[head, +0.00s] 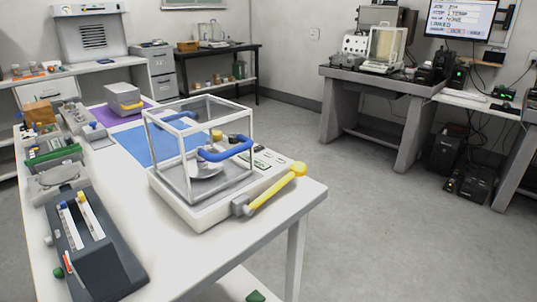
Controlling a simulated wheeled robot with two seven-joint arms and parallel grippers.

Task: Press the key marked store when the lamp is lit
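A weighing balance (205,212) with a clear, white-framed draft shield stands on the near white table. A round pan (207,170) shows inside the shield. A blue handle (226,150) crosses the shield's right side, and a yellow lever (277,189) sticks out at the balance's right corner. A small panel (268,157) with pale keys lies on the balance's right part. The key labels are too small to read, so I cannot tell which key is marked store. I cannot make out a lit lamp on the balance. Neither of my grippers is in view.
A dark box (97,256) with two white scales, a red knob and a green knob stands at the near left. A blue mat (143,146) and a grey box (123,97) lie behind the balance. Open floor (380,240) lies right of the table.

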